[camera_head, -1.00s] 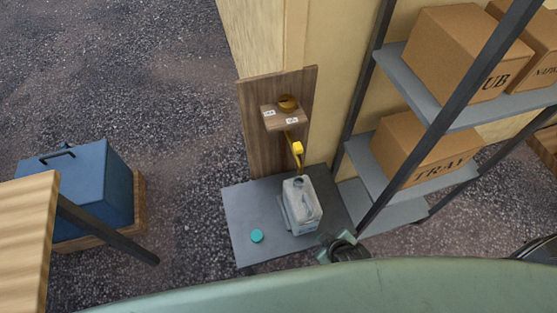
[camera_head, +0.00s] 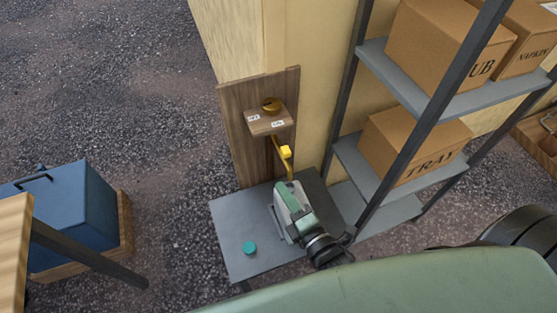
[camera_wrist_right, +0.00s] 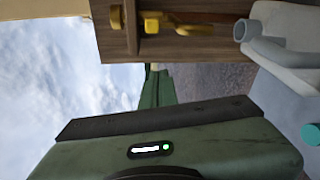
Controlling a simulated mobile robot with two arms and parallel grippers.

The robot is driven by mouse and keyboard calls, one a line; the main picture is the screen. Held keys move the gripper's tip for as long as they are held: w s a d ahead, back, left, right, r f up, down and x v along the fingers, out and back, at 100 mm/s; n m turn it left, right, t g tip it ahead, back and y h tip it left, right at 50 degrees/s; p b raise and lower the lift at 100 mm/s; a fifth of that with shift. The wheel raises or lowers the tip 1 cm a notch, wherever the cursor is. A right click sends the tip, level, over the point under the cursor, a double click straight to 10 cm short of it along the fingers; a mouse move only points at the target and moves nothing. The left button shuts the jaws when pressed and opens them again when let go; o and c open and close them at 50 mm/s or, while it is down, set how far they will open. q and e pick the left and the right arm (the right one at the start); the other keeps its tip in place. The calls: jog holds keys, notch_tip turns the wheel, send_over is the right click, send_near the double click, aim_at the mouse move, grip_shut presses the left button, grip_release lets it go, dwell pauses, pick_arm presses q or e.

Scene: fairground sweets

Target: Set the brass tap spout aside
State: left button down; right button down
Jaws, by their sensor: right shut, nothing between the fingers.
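The brass tap, with a yellow handle (camera_head: 286,152), is on the wooden back board above the grey table. Its brass spout (camera_head: 290,171) hangs down below the handle; the brass parts lie sideways at the top of the right wrist view (camera_wrist_right: 190,20). My right gripper (camera_head: 287,186) is shut and empty, just below the spout, and covers most of the pale jerrycan in the head view. The right wrist view shows the pale jerrycan (camera_wrist_right: 292,75) with its grey neck near the spout. I cannot tell whether gripper and spout touch. My left gripper is out of view.
A teal cap (camera_head: 249,248) lies on the grey table (camera_head: 232,222). A small shelf (camera_head: 268,122) with labels and a brass piece juts from the board. A shelf rack with cardboard boxes (camera_head: 415,145) stands close on the right. A blue cooler (camera_head: 70,215) is at left.

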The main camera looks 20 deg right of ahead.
aim_at(282, 153)
dwell(0.3)
jog(key=w+d+p, duration=0.2)
jog(key=w, duration=0.7)
dwell(0.3)
jog(key=shift+d+r, duration=0.1)
jog(key=shift+d, duration=0.15)
